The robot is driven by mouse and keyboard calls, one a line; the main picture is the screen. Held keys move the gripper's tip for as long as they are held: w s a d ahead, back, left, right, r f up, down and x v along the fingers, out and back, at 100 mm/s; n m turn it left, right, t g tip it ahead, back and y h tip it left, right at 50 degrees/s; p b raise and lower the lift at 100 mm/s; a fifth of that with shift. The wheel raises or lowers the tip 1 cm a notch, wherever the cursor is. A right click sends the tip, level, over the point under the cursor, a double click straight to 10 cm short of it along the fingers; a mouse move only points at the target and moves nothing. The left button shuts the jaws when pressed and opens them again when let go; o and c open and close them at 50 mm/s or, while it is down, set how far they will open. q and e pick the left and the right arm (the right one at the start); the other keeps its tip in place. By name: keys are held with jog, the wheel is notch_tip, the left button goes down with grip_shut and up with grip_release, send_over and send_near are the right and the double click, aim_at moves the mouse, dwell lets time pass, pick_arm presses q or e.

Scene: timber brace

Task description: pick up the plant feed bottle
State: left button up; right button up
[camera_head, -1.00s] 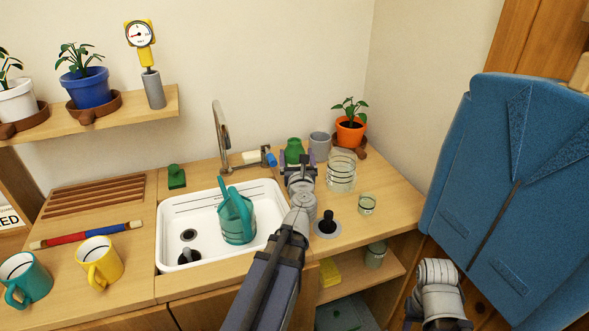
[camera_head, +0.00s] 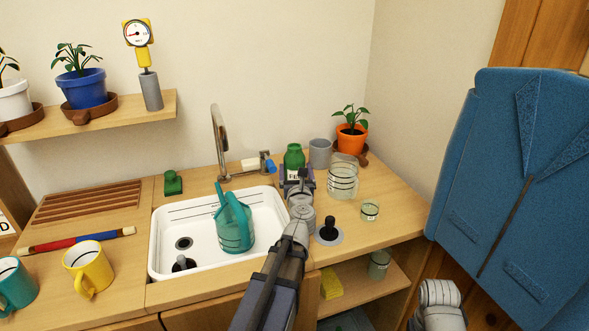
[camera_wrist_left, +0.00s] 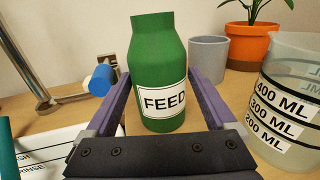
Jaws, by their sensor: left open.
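The plant feed bottle (camera_head: 294,157) is green with a white FEED label and stands upright on the counter behind the sink's right end. In the left wrist view the bottle (camera_wrist_left: 160,60) fills the middle, its label facing me. My left gripper (camera_head: 297,176) is open, low in front of the bottle. In the wrist view its two purple fingers (camera_wrist_left: 158,78) reach along either side of the bottle's lower body. I cannot tell whether either finger touches it. My right gripper is out of view; only a grey-white link of my right arm shows at the lower right.
A grey cup (camera_head: 320,153), an orange plant pot (camera_head: 350,138) and a clear measuring jug (camera_head: 342,178) stand right of the bottle. The tap (camera_head: 221,145) with a blue end is on its left. The white sink (camera_head: 170,235) holds a teal watering can (camera_head: 235,225).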

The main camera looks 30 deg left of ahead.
pick_arm(q)
jog(key=x, duration=0.5)
jog(key=shift+w+a+f, duration=0.1)
grip_shut()
dwell(0.7)
